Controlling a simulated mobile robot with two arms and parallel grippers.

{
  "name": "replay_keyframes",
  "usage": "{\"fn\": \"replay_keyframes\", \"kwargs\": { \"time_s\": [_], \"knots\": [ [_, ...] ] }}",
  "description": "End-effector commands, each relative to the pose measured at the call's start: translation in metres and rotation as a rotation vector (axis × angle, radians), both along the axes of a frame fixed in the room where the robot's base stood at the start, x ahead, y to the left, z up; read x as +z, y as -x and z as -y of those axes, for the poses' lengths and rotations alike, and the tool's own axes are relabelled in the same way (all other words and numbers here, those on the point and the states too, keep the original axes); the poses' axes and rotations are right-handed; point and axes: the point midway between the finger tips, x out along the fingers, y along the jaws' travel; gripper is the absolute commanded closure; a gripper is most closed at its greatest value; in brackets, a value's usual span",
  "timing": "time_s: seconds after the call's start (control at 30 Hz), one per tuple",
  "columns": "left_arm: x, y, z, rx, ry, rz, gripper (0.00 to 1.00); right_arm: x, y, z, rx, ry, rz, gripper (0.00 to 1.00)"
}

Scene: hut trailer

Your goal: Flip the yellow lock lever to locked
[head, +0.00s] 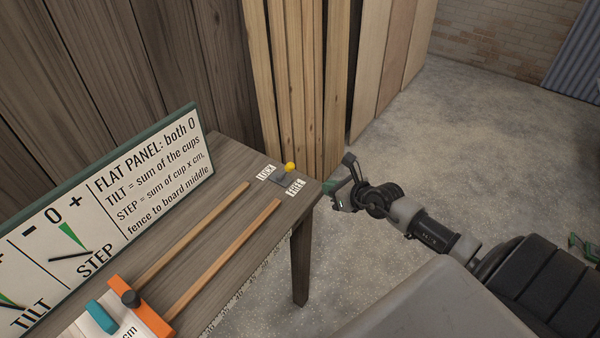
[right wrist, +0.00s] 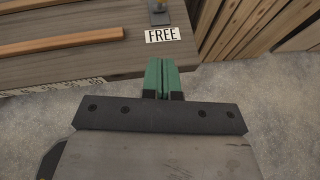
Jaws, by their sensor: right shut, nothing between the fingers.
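The yellow lock lever shows as a round yellow knob (head: 290,167) on a small grey base near the table's far right corner. The LOCK label (head: 266,172) is to its left and the FREE label (head: 295,187) is in front of it. I cannot tell clearly which way the lever leans. My right gripper (head: 331,189) is just off the table's right end, apart from the lever. In the right wrist view its green fingers (right wrist: 161,66) are together and empty, below the FREE label (right wrist: 162,35). The lever's base (right wrist: 159,16) is cut off at the top there. My left gripper is not seen.
The wooden table (head: 225,160) carries two long wooden strips (head: 225,255), an orange-edged block (head: 140,315) with a teal piece, and an upright sign board (head: 150,165). Tall planks (head: 305,80) stand behind the table. The floor to the right is open.

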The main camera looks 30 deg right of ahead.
Motion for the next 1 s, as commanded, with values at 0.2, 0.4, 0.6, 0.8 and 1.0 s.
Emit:
{"fn": "replay_keyframes", "kwargs": {
  "time_s": [0.2, 0.4, 0.6, 0.8, 1.0],
  "knots": [
    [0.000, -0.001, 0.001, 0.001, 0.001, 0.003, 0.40, -0.018, -0.038, -0.009, -0.001, -0.001, 0.003, 1.00],
    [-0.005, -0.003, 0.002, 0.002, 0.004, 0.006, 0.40, -0.036, -0.072, -0.018, -0.001, -0.001, 0.003, 1.00],
    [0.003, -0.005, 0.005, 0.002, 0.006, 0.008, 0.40, -0.026, -0.098, -0.023, 0.000, 0.000, 0.002, 1.00],
    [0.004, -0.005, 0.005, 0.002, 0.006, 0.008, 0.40, -0.023, -0.108, -0.025, 0.001, 0.000, 0.000, 1.00],
    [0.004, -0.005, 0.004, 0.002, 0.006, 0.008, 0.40, -0.024, -0.108, -0.025, 0.001, 0.000, 0.000, 1.00]
  ]
}}
